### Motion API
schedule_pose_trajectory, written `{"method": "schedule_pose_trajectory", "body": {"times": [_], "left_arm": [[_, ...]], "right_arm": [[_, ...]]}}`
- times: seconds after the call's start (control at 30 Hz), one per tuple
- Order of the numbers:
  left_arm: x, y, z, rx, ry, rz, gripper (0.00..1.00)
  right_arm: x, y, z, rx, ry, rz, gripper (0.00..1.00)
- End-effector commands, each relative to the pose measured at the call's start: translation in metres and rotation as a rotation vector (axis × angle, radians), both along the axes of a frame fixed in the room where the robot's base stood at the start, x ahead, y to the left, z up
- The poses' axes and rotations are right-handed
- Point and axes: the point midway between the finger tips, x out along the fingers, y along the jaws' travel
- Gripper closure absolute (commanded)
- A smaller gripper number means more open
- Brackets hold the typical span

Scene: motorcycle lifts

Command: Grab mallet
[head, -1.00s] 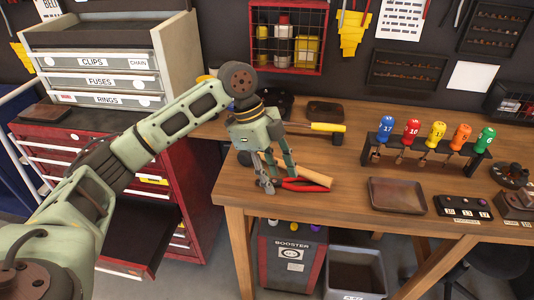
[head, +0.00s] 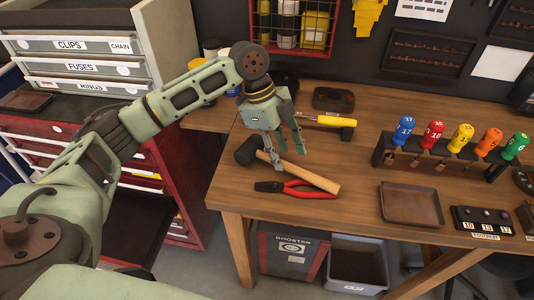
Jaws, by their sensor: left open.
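A mallet with a black head (head: 248,150) and a pale wooden handle (head: 318,178) lies on the wooden workbench (head: 350,215) near its left end. My left gripper (head: 290,161) is open, pointing down, with its fingers at the handle close to the head. One finger overlaps part of the handle in the picture. I cannot tell whether the fingers touch it. My right gripper is not in view.
A rack of coloured screwdrivers (head: 455,160) and a brown tray (head: 411,204) stand to the right. A red tool cabinet (head: 180,180) stands left.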

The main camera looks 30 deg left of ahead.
Motion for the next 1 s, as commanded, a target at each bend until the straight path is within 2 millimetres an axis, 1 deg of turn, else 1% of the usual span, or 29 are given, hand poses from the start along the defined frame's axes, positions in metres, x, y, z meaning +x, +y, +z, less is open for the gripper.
{"method": "schedule_pose_trajectory", "body": {"times": [0.03,0.1,0.2,0.3,0.4,0.5,0.57,1.0], "left_arm": [[-0.001,-0.005,-0.005,0.001,0.006,-0.002,0.58],[-0.001,-0.01,-0.015,0.001,0.005,-0.001,0.58],[-0.001,-0.014,-0.027,0.001,0.003,0.001,0.58],[-0.001,-0.016,-0.032,0.001,0.001,0.001,0.58],[-0.001,-0.016,-0.033,0.001,0.0,0.001,0.58],[-0.001,-0.016,-0.033,0.001,0.0,0.001,0.58],[-0.001,-0.016,-0.033,0.001,0.0,0.001,0.62],[-0.001,-0.016,-0.033,0.001,0.0,0.001,1.0]], "right_arm": [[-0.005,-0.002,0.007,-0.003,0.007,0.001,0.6],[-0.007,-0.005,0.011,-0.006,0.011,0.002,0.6],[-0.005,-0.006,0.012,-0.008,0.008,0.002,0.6],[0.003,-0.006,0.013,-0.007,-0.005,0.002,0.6],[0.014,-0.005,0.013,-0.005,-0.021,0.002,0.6],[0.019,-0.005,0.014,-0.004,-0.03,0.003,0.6],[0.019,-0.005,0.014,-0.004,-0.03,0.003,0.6],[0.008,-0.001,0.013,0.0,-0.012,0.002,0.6]]}}
